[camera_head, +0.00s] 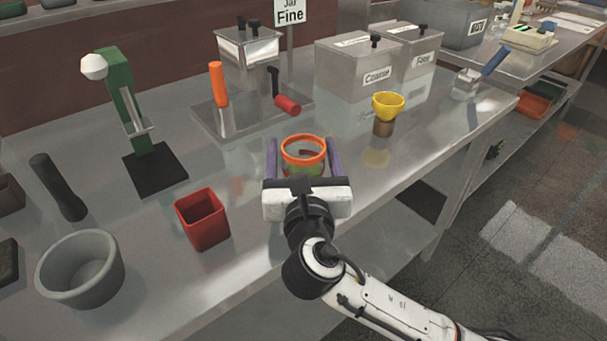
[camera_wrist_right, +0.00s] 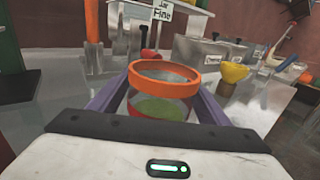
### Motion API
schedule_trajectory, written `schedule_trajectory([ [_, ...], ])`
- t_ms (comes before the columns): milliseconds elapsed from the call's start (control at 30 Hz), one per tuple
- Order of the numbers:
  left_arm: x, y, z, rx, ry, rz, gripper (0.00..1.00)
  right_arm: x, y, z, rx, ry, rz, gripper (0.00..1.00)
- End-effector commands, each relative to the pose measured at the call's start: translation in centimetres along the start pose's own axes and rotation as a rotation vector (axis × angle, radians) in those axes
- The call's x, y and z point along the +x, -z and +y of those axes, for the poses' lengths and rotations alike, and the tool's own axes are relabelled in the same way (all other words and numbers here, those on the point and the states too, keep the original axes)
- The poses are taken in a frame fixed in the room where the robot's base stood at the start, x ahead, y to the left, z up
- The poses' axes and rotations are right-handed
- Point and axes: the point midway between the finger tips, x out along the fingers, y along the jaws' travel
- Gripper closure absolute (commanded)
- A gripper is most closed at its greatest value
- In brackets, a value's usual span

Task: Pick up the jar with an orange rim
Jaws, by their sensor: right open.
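The jar with an orange rim (camera_head: 303,148) stands on the steel table near its middle. It has clear-looking walls, and something greenish shows low in it. My right gripper (camera_head: 304,150) is open, with its two purple fingers on either side of the jar. In the right wrist view the jar (camera_wrist_right: 161,90) sits between the fingers (camera_wrist_right: 161,95). I cannot tell whether either finger touches it. The gripper body hides the lower front of the jar. My left gripper is not in view.
A steel filler (camera_head: 250,60) with orange and red handles stands behind the jar. A yellow funnel (camera_head: 388,105) is to the right. A red square cup (camera_head: 203,219), a grey bowl (camera_head: 80,270) and a green press (camera_head: 122,90) are to the left.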

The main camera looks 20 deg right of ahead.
Motion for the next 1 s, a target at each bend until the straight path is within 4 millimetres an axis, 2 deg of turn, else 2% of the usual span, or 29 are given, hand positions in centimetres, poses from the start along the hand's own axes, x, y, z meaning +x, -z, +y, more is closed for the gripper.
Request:
schedule_trajectory([
  [167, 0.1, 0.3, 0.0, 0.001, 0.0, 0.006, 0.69, 0.0, 0.0, 0.0, 0.0, 0.0, 0.0, 0.29],
  [267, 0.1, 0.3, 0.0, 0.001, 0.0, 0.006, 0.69, 0.0, 0.0, 0.0, 0.0, 0.0, 0.0, 0.43],
  [467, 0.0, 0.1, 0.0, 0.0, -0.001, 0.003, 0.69, 0.0, 0.0, 0.0, 0.0, 0.0, 0.0, 0.77],
  [767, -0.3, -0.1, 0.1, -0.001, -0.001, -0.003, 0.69, 0.0, -0.7, 0.0, 0.003, 0.0, -0.002, 0.78],
  [1000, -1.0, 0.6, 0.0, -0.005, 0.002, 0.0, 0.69, 0.0, -5.3, 0.0, 0.006, -0.001, -0.006, 0.78],
])
